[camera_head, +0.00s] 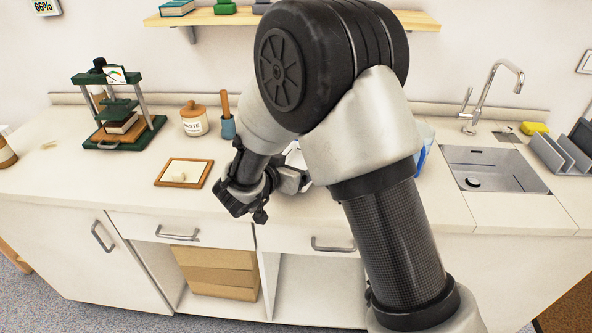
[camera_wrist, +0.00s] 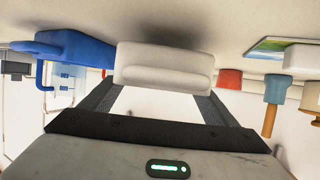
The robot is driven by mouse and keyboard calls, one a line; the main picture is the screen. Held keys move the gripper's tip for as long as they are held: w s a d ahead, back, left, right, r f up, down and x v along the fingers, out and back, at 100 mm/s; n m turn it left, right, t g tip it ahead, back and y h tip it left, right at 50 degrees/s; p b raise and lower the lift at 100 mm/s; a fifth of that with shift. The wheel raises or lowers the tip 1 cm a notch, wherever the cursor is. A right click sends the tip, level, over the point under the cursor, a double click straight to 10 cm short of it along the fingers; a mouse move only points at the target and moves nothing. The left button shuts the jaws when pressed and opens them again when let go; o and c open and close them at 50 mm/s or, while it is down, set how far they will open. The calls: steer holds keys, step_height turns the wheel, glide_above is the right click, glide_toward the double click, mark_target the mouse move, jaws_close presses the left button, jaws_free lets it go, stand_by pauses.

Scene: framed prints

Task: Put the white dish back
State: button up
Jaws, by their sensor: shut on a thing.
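My gripper (camera_wrist: 163,98) is shut on a white dish (camera_wrist: 165,66), a pale block-like shape with rounded edges between the fingertips in the wrist view. The dish is close to the pale counter surface, which fills the top of that view; I cannot tell whether it touches it. In the head view my gripper (camera_head: 291,181) is low over the middle of the counter (camera_head: 120,188), mostly behind my own arm. The dish cannot be made out clearly there.
A wood-framed tray (camera_head: 179,186) with a small pale piece lies left of my gripper. Behind stand a lidded jar (camera_head: 194,122), a blue cup (camera_head: 228,129) with a wooden handle, and a green press (camera_head: 121,110). A blue jug (camera_wrist: 75,47) is near the dish. The sink (camera_head: 492,172) is right.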

steer(key=shift+f, duration=0.75)
steer(key=shift+f, duration=0.15)
steer(key=o, duration=1.4)
steer(key=shift+c, duration=0.2)
